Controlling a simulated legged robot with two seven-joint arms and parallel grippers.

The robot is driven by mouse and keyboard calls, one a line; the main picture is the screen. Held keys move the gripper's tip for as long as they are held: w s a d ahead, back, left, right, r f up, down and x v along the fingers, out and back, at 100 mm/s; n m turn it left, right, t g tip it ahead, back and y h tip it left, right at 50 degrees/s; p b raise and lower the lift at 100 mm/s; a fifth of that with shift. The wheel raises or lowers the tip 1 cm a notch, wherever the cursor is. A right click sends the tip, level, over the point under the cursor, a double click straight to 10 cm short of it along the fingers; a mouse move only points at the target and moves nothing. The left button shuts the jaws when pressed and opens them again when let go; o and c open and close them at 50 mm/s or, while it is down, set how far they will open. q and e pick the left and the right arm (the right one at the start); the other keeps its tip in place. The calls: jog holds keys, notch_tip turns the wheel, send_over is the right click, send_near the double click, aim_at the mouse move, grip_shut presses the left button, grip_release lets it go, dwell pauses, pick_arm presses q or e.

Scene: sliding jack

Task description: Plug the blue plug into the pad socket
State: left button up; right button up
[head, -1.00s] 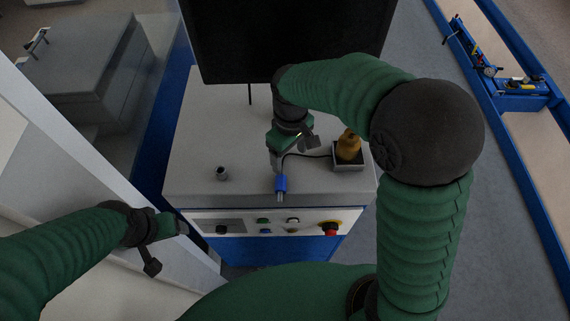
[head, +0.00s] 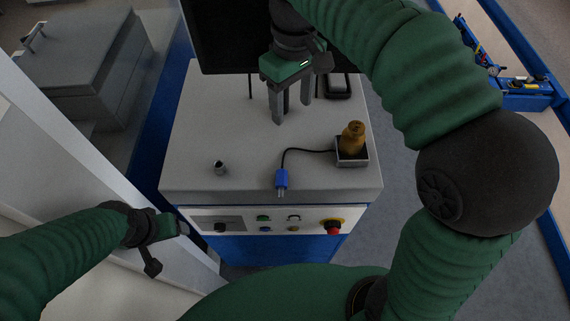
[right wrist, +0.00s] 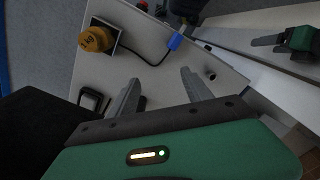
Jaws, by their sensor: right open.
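The blue plug (head: 281,180) lies at the front edge of the grey cabinet top, its metal prongs toward the edge. It also shows in the right wrist view (right wrist: 174,42). A black cable runs from it to a dark block under a brass weight (head: 352,138). My right gripper (head: 292,110) is open and empty, above the cabinet top and behind the plug; its two fingers are apart in the right wrist view (right wrist: 160,77). My left gripper (head: 170,246) is at the lower left, clear of the cabinet top; its opening is unclear. I cannot make out the pad socket.
A small metal cylinder (head: 220,167) stands left of the plug. A black rectangular item (head: 338,87) lies at the back right of the top. A dark screen (head: 215,45) stands behind. Buttons and a red knob (head: 333,228) are on the front panel.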

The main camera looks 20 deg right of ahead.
jog(key=s+a+f+m+b, duration=0.1)
jog(key=m, duration=0.1)
jog(key=s+a+f+m+b, duration=0.1)
jog(key=m+b, duration=0.1)
jog(key=s+a+f+m+b, duration=0.1)
jog(key=f+m, duration=0.1)
jog(key=shift+m+b, duration=0.35)
jog(key=shift+m, duration=0.05)
jog(key=m, duration=0.2)
send_over(281, 175)
notch_tip(281, 175, down, 11)
jog(key=shift+w+d, duration=0.1)
jog(key=f, duration=0.1)
jog(key=f+p, duration=0.1)
jog(key=f, duration=0.1)
jog(key=f+p, duration=0.1)
jog(key=f, duration=0.1)
jog(key=shift+s, duration=0.25)
jog(key=shift+w+f, duration=0.1)
jog(key=shift+f, duration=0.2)
grip_shut()
